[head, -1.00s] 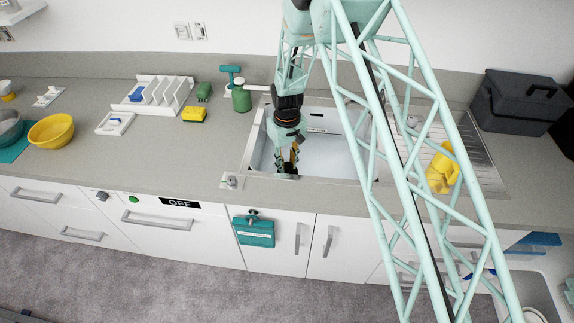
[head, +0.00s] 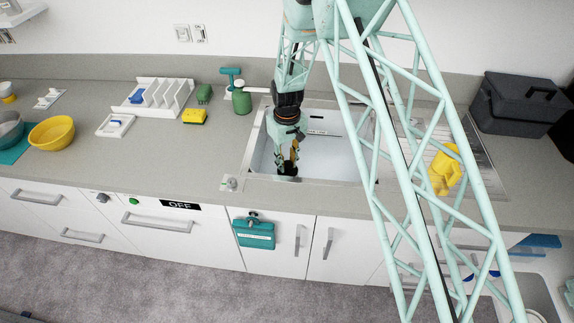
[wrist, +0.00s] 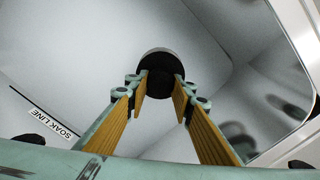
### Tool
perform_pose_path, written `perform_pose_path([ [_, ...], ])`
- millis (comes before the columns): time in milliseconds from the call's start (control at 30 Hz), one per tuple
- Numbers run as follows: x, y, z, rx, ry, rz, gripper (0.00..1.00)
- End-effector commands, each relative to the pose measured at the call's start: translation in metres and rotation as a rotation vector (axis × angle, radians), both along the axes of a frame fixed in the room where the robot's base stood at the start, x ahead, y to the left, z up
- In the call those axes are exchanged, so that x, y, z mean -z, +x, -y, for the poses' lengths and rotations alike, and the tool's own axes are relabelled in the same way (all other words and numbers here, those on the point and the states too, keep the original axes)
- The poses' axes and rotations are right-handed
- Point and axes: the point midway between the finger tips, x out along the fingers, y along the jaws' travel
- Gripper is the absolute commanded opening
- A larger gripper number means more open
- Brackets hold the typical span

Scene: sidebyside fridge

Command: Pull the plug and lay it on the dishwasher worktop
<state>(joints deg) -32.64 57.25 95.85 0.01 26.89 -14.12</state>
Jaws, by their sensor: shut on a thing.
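The plug (wrist: 162,70) is a dark round piece with a grey upper rim, seen between my fingertips in the wrist view. My gripper (wrist: 160,90) is shut on it, with both yellow-padded fingers on either side. In the head view my gripper (head: 287,168) points down inside the white sink (head: 335,160), near its front left. The plug shows there only as a small dark patch at the fingertips. I cannot tell whether it is clear of the sink floor. The dishwasher (head: 160,222) has an OFF display, and its grey worktop (head: 150,170) lies left of the sink.
A yellow sponge (head: 194,116), a green bottle (head: 241,98) and a white rack (head: 160,96) stand behind the dishwasher worktop's clear front strip. A yellow bowl (head: 52,133) is farther left.

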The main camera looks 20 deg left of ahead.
Motion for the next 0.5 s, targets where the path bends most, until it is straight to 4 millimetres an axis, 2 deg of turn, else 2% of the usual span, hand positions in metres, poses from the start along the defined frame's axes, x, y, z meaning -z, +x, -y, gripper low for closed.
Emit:
perform_pose_path([
  [500, -0.02, 0.0, 0.0, 0.0, 0.0, 0.0, 0.1],
])
